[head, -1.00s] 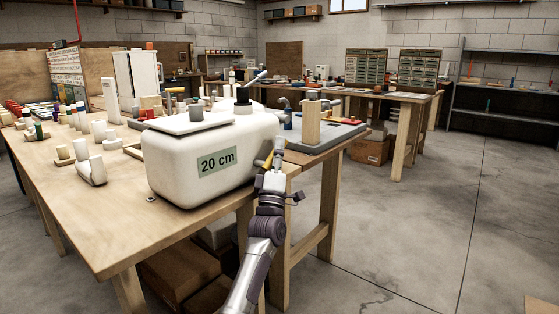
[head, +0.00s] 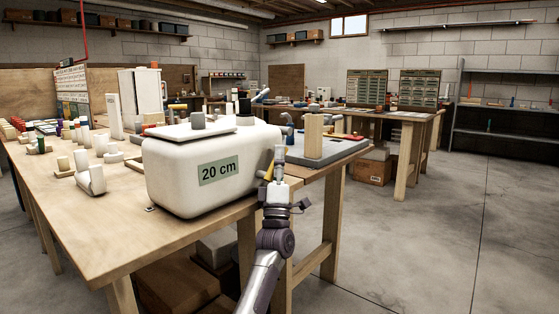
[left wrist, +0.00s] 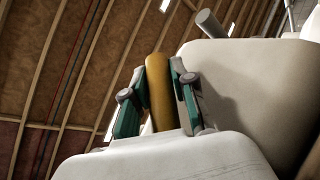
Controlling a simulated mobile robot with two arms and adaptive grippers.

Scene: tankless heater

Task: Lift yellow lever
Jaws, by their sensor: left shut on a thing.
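The yellow lever (left wrist: 158,95) is upright between the two fingers of my left gripper (left wrist: 158,98) in the left wrist view. The gripper is shut on it, with a dark green-sided finger on each side. In the head view the left gripper (head: 275,166) is at the right end of the white tank labelled "20 cm" (head: 165,175). Only a small yellow part of the lever (head: 268,170) shows there. The tank's white wall (left wrist: 245,90) fills the right of the left wrist view. My right gripper is not in view.
The tank stands on a wooden table (head: 110,230) with several small parts on its left side. A grey tray with a wooden block (head: 313,135) stands behind the gripper. Open concrete floor (head: 420,240) lies to the right.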

